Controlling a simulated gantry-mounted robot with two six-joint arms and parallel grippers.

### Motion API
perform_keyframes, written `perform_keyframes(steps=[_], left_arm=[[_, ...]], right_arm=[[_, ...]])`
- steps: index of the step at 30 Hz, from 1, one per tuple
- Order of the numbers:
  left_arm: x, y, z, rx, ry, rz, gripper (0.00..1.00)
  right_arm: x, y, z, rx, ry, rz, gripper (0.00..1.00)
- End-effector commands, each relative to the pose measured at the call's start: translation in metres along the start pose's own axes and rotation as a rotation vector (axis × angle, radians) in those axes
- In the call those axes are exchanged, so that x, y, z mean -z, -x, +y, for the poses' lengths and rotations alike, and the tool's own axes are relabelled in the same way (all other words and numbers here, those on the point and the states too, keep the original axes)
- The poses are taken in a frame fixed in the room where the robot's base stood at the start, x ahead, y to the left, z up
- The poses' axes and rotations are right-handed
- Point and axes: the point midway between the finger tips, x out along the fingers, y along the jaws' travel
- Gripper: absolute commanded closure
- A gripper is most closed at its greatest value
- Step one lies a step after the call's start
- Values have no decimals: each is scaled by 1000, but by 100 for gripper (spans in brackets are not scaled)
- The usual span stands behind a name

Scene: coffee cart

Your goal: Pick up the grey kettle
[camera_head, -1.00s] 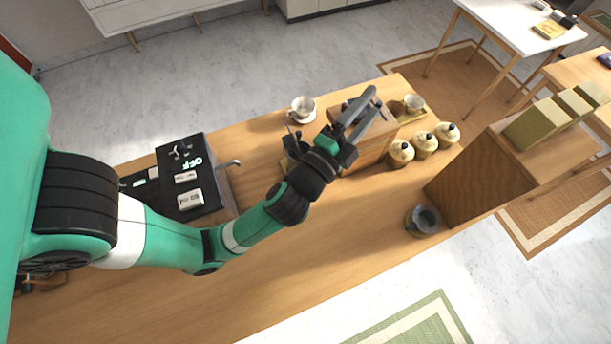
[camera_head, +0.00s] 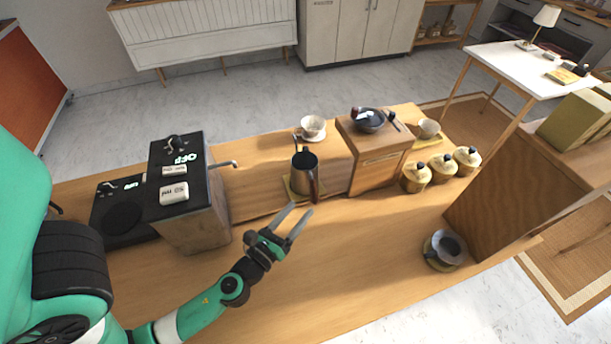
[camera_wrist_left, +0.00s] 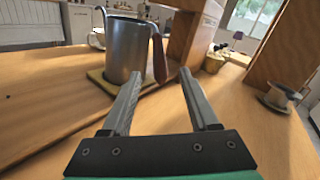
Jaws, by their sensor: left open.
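The grey kettle (camera_head: 303,171) stands upright on a yellow mat (camera_head: 290,190) on the wooden counter, with its brown handle towards the lower right. It also shows large in the left wrist view (camera_wrist_left: 125,48), its handle (camera_wrist_left: 159,58) on the right side and its thin spout at the left. My left gripper (camera_head: 300,221) is open and empty, just in front of the kettle and apart from it. In the wrist view its two fingers (camera_wrist_left: 158,82) point towards the handle, which is beyond their tips. My right gripper is not in view.
A wooden box (camera_head: 378,165) with a dark pan on top stands right of the kettle. A white cup (camera_head: 312,127) is behind it. The black-topped machine (camera_head: 185,200) is at left. Several yellow jars (camera_head: 442,168) and a glass server (camera_head: 444,250) are at right. The front counter is clear.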

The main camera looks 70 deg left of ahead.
Motion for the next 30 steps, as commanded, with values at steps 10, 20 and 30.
perform_keyframes(steps=[10,20,30], left_arm=[[-5,-25,0,-2,2,-3,39],[-4,-62,1,1,2,0,39],[-4,-62,1,1,2,0,75]], right_arm=[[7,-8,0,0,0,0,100],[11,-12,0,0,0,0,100],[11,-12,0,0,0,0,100]])
